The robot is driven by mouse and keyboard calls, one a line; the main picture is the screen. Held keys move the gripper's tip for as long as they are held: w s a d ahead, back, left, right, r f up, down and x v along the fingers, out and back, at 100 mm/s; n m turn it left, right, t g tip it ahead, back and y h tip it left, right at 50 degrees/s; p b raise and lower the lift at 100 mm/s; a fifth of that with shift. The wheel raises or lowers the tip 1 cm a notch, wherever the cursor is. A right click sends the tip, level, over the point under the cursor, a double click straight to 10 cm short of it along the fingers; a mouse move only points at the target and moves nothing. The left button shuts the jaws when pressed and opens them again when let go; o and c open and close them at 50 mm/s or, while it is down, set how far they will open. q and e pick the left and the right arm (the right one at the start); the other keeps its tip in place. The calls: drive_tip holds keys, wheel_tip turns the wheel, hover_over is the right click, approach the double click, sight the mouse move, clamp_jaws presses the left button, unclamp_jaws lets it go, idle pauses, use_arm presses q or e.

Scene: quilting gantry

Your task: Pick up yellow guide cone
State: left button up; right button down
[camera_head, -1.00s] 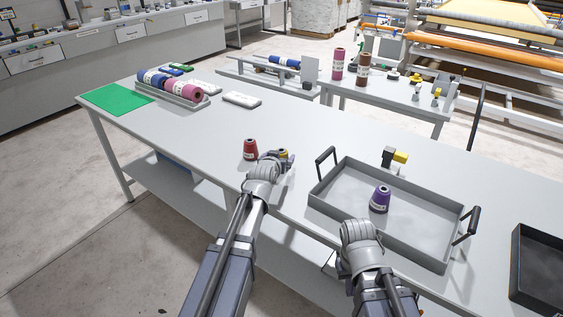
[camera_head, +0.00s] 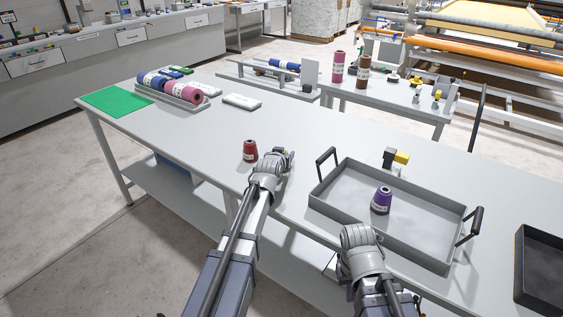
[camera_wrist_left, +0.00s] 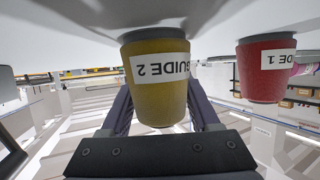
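The yellow guide cone (camera_wrist_left: 160,85) fills the middle of the left wrist view, which shows the scene upside down, with a white "GUIDE 2" label. My left gripper (camera_wrist_left: 161,100) has one dark finger on each side of it. The fingers look spread, with contact hard to judge. In the head view my left gripper (camera_head: 284,158) hides nearly all of this cone. My right gripper (camera_head: 360,236) is over the near edge of the grey tray; its fingertips are hidden.
A red cone (camera_head: 250,151) stands just left of the left gripper and shows in the left wrist view (camera_wrist_left: 264,70). A purple cone (camera_head: 381,200) stands in the grey tray (camera_head: 425,255). A black-and-yellow item (camera_head: 398,157) lies behind it.

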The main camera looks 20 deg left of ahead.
use_arm(q)
clamp_jaws()
drive_tip(key=shift+r, duration=0.15)
wheel_tip(320, 180, up, 10)
drive_tip(key=p, duration=1)
